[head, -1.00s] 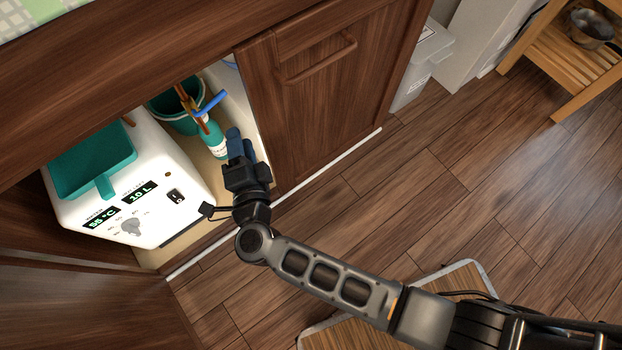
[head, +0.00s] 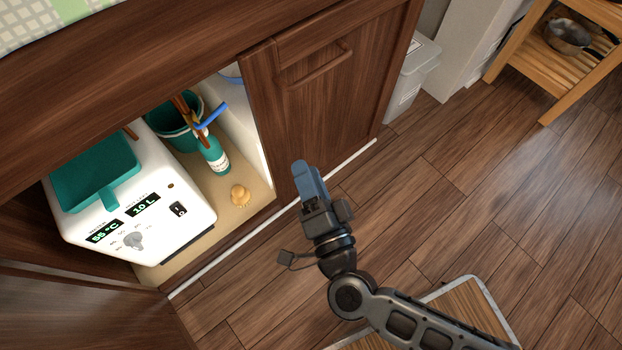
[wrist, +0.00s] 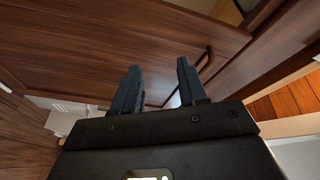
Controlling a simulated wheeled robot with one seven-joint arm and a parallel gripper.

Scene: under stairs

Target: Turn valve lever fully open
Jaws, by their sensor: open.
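The blue valve lever (head: 211,114) is inside the open cabinet, on a copper pipe (head: 184,105), above the teal bottle. It sticks out to the upper right, at an angle across the pipe. My gripper (head: 304,170) is outside the cabinet, in front of the closed door to the right of the opening, well apart from the lever. In the wrist view its two blue fingers (wrist: 159,72) are spread with nothing between them, and they face the brown door panels. The lever cannot be made out in the wrist view.
A white boiler box (head: 135,205) with displays fills the cabinet's left. A teal bucket (head: 170,130), teal bottle (head: 214,155) and small yellow object (head: 240,195) stand right of it. The closed door (head: 325,90) has a bar handle. Open floor (head: 450,200) lies right.

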